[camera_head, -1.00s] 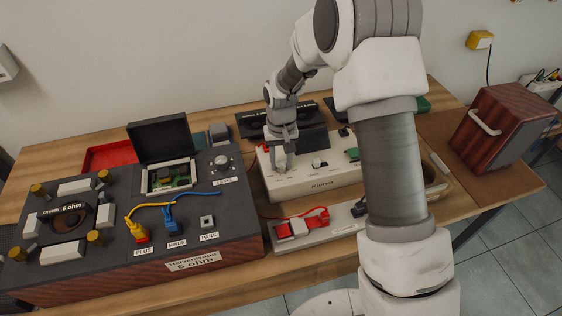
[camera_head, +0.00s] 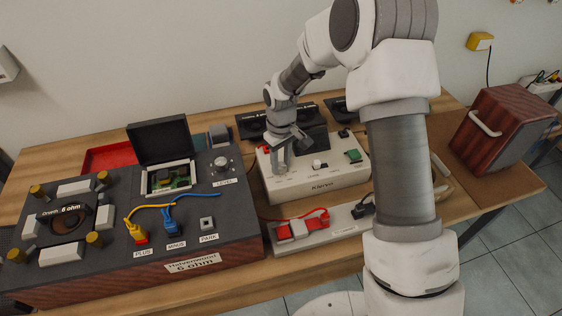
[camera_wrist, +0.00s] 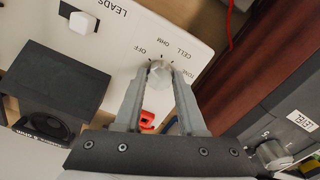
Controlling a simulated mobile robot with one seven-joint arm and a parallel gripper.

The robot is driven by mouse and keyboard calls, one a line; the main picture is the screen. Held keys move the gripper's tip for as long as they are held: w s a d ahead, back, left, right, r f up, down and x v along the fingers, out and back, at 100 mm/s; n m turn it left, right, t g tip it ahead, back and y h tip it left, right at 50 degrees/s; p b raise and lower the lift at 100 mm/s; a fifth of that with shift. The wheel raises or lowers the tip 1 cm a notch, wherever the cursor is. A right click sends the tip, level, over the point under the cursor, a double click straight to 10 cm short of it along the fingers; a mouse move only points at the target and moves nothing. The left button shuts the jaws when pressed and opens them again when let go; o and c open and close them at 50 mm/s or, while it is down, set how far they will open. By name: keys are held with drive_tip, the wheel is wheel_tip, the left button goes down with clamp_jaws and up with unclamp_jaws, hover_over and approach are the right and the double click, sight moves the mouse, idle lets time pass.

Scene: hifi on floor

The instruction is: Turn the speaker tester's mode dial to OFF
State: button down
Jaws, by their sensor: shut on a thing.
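The speaker tester (camera_head: 335,180) is a white box on the table, right of the dark speaker box in the head view. My gripper (camera_head: 279,166) is over the tester's left part. In the wrist view my gripper (camera_wrist: 158,82) has one finger on each side of the dial and is shut on it. I cannot tell which label the dial points to.
A second white knob (camera_wrist: 83,22) sits near LEADS on the panel. The dark 6 ohm box (camera_head: 100,270) stands close on the left. A power strip (camera_head: 340,222) with a red plug (camera_head: 300,228) lies in front. A wooden speaker (camera_head: 503,130) stands at right.

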sight(281, 166)
idle(0.3)
drive_tip(key=shift+c, duration=2.4)
unclamp_jaws()
drive_tip(key=shift+r, duration=0.1)
wheel_tip(281, 166, up, 17)
drive_tip(key=p, duration=0.1)
drive_tip(key=shift+r, duration=0.15)
